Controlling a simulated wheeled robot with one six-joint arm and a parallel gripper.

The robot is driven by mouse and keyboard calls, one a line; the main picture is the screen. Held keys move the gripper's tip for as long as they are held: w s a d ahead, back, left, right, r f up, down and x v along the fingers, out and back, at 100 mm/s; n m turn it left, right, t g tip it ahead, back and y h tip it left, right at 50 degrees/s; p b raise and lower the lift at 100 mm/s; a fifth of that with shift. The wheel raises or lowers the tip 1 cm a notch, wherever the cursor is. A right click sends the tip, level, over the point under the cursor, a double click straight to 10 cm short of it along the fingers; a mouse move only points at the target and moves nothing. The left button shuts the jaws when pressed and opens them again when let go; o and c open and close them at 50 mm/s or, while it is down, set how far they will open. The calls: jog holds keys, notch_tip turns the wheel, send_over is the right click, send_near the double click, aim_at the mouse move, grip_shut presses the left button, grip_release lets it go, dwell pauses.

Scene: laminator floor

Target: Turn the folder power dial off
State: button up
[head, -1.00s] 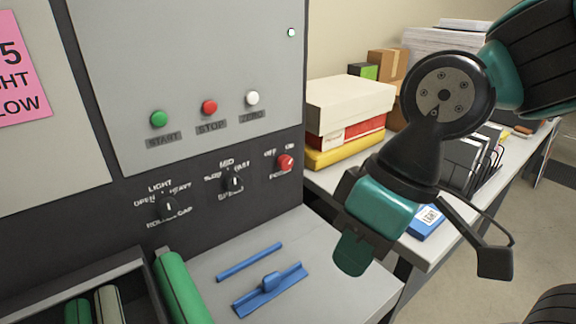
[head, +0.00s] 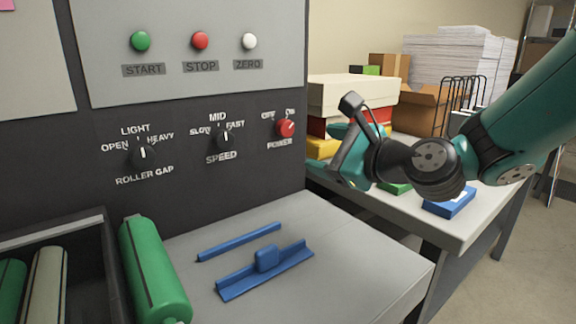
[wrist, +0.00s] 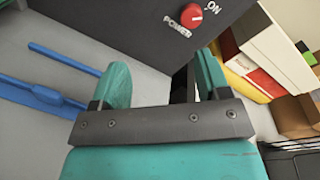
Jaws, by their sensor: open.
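The red power dial (head: 286,128) is on the dark panel at its right end, under the labels OFF and ON and above POWER. Its pointer mark is too small to read surely. In the wrist view the dial (wrist: 191,15) is near the top, beyond the fingers. My gripper (wrist: 160,85) is open and empty, its two teal fingers apart and short of the panel. In the head view my gripper (head: 347,150) is to the right of the dial, partly hidden by its own wrist.
Roller gap knob (head: 143,154) and speed knob (head: 224,140) are left of the dial, with START, STOP and ZERO buttons above. A blue guide (head: 265,270) lies on the grey shelf. Boxes (head: 350,92) and a blue pack (head: 449,202) are on the right table.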

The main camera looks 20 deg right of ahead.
jog(key=w+d+f+m+t+h, duration=0.1)
jog(key=d+m+t+h, duration=0.1)
jog(key=d+m, duration=0.15)
jog(key=p, duration=1.8)
send_near(288, 129)
jog(key=shift+m, duration=0.45)
jog(key=x, duration=0.8)
jog(key=shift+r, duration=0.3)
jog(key=shift+w+a+f+p, duration=0.15)
jog(key=shift+w+a+p, duration=0.05)
jog(key=shift+w+p, duration=0.3)
jog(key=shift+w+a+f+p, duration=0.15)
jog(key=shift+w+p, duration=0.25)
jog(key=shift+w, duration=0.05)
jog(key=c, duration=0.9)
